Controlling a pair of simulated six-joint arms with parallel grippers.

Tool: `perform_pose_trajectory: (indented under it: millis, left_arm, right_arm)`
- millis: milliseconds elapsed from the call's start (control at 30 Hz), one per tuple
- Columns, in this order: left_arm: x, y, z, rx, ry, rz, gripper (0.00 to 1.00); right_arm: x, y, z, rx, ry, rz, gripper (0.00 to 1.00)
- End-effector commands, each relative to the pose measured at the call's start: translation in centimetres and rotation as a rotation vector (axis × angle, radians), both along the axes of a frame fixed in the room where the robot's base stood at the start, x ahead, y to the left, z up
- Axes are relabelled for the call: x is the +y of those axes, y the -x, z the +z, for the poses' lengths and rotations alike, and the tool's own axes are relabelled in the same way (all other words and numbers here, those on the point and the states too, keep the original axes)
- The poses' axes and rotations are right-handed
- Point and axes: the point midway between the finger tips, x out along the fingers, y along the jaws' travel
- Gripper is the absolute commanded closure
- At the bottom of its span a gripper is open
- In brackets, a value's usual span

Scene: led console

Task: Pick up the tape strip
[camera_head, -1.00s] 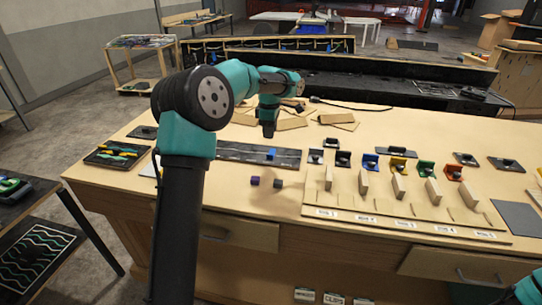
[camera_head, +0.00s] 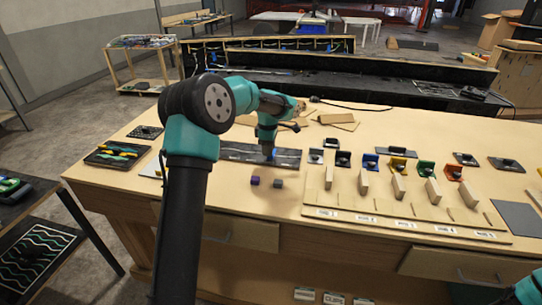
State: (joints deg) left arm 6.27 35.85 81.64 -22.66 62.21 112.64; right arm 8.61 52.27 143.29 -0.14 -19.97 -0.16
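A dark mat (camera_head: 236,152) with pale broken lines lies on the wooden table, in the middle left of the head view. A small blue piece (camera_head: 271,156) shows on it at the tip of my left gripper (camera_head: 268,150); I cannot tell whether this piece is the tape strip. My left gripper points down at the mat, and its fingers are too small and dark to tell open from shut. It partly covers the mat and the blue piece. Only a teal part of my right arm shows at the lower right; its gripper is out of view.
A purple cube (camera_head: 255,181) and a grey cube (camera_head: 279,183) stand just in front of the mat. To the right is a wooden rack (camera_head: 400,222) with upright blocks and coloured holders behind it. A black tray (camera_head: 118,154) of coloured pieces lies at the left.

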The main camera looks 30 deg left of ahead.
Motion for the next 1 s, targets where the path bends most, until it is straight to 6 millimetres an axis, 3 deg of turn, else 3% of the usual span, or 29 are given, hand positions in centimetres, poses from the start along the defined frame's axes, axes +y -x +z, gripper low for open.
perform_pose_trajectory:
  millis: [200,700,1000]
  left_arm:
    - [0.1,0.0,-2.5,0.0,0.0,-0.001,0.64]
    - [0.1,0.0,-2.6,0.0,0.0,0.0,0.64]
    - [0.1,0.0,-2.6,0.0,0.0,-0.001,0.92]
  right_arm:
    - [0.0,0.0,0.0,0.0,0.0,0.0,0.5]
    - [0.0,0.0,0.0,0.0,0.0,0.0,0.5]
    - [0.0,0.0,0.0,0.0,0.0,0.0,0.5]
